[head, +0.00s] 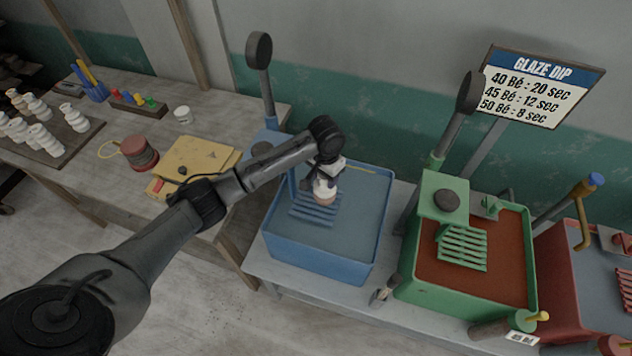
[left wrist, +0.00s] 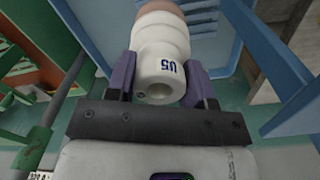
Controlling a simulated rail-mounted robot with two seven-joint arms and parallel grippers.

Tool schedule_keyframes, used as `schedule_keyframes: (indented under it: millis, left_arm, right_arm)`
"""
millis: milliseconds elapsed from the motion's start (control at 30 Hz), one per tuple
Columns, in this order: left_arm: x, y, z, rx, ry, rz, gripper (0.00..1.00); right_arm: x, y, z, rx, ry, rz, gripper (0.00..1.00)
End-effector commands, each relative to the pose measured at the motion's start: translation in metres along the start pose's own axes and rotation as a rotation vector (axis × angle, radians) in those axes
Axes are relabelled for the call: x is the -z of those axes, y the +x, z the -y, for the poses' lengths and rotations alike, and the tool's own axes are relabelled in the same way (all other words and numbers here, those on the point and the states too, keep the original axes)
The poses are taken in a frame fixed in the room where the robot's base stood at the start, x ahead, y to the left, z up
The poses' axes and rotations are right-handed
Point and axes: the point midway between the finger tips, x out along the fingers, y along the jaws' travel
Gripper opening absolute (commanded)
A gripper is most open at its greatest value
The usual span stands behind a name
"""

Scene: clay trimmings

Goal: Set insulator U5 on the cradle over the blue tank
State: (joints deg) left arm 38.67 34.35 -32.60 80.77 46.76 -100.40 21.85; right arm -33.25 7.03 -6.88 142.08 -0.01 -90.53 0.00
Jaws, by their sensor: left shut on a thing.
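Insulator U5 (head: 324,190) is white with a pinkish-brown end. In the left wrist view the insulator (left wrist: 160,50) shows its blue "U5" label and a hole in its near end. My left gripper (head: 327,175) is shut on it, one purple-grey finger on each side. It holds the insulator over the slatted blue cradle (head: 313,209) of the blue tank (head: 318,252). I cannot tell whether the insulator touches the slats. The gripper hides its upper part in the head view. My right gripper is not in view.
A green tank (head: 458,299) with its own cradle (head: 463,247) stands to the right, then a red tank (head: 564,290). A "GLAZE DIP" sign (head: 535,88) stands behind. The left bench holds a board of white insulators (head: 42,138) and a yellow pad (head: 194,163).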

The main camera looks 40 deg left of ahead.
Motion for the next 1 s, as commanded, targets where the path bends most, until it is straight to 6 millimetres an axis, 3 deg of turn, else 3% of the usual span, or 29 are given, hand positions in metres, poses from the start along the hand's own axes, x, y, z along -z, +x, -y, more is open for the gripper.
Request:
schedule_keyframes:
  millis: [100, 300, 533, 800, 1000]
  left_arm:
    - [0.000, 0.008, 0.017, 0.000, -0.002, -0.002, 0.00]
    - [0.000, 0.017, 0.031, -0.001, 0.000, -0.003, 0.00]
    - [0.000, 0.025, 0.033, -0.001, 0.001, -0.001, 0.00]
    - [0.000, 0.055, 0.033, -0.001, 0.001, -0.002, 0.00]
    - [0.000, 0.058, 0.034, -0.001, 0.002, -0.005, 0.00]
  right_arm:
    - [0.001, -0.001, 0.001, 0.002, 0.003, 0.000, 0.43]
    - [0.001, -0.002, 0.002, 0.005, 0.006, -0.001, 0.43]
    - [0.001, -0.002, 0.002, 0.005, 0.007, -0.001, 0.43]
    - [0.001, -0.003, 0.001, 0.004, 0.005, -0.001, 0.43]
    - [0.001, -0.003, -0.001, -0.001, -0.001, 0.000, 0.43]
